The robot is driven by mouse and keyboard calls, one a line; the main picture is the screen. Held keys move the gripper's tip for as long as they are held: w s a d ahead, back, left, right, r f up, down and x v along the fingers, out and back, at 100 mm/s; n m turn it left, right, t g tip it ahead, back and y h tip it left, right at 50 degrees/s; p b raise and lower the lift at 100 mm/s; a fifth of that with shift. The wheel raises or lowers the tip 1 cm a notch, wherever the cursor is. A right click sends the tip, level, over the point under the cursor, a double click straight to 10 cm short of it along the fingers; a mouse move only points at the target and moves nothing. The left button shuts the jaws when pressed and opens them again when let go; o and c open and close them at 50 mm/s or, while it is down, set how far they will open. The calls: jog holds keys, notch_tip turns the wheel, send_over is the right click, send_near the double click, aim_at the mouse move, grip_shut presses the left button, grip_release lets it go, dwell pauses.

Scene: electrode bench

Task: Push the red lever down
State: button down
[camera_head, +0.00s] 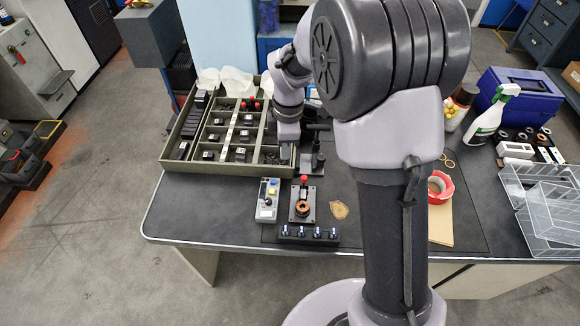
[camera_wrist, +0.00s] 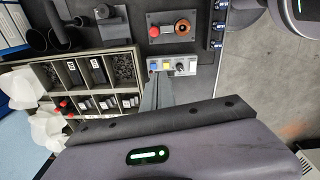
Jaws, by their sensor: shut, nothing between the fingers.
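The red lever (camera_head: 304,180) is a small red-tipped handle on a dark plate with a copper coil (camera_head: 302,208), near the front of the bench. In the wrist view the lever's red tip (camera_wrist: 154,32) is at the top, beside the coil (camera_wrist: 183,27). My gripper (camera_head: 288,140) hangs over the right part of the parts tray, behind and left of the lever and apart from it. In the wrist view my gripper's dark fingers (camera_wrist: 157,82) are together and empty, below the small switch box. I cannot tell exactly how high the tips are.
The switch box (camera_head: 268,200) stands left of the lever plate, and a row of knobs (camera_head: 309,234) lies in front. A black stand (camera_head: 312,160) is behind the lever. The compartment tray (camera_head: 172,166) fills the back left. Red tape (camera_head: 440,187) lies to the right.

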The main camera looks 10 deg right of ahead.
aim_at(305, 178)
jog(key=d+f+b, duration=0.3)
jog(key=f+b, duration=0.3)
jog(key=f, duration=0.5)
jog(key=shift+s+d, duration=0.1)
jog(key=shift+d, duration=0.05)
jog(key=shift+s+d+r+p, duration=0.1)
jog(key=shift+s+d+p, duration=0.1)
jog(key=shift+d+p, duration=0.35)
jog(key=shift+s+d+r+p, duration=0.1)
jog(key=shift+s+d+p, duration=0.2)
jog(key=shift+d, duration=0.35)
jog(key=shift+s+d+f, duration=0.35)
jog(key=shift+d+f, duration=0.35)
jog(key=shift+d, duration=0.45)
jog(key=shift+s+d+f, duration=0.4)
jog(key=shift+d+f, duration=0.35)
jog(key=shift+d, duration=0.45)
jog(key=shift+s+d+f, duration=0.35)
jog(key=shift+d+f, duration=0.35)
jog(key=shift+d, duration=0.45)
jog(key=shift+d+f, duration=0.15)
jog(key=shift+f, duration=0.05)
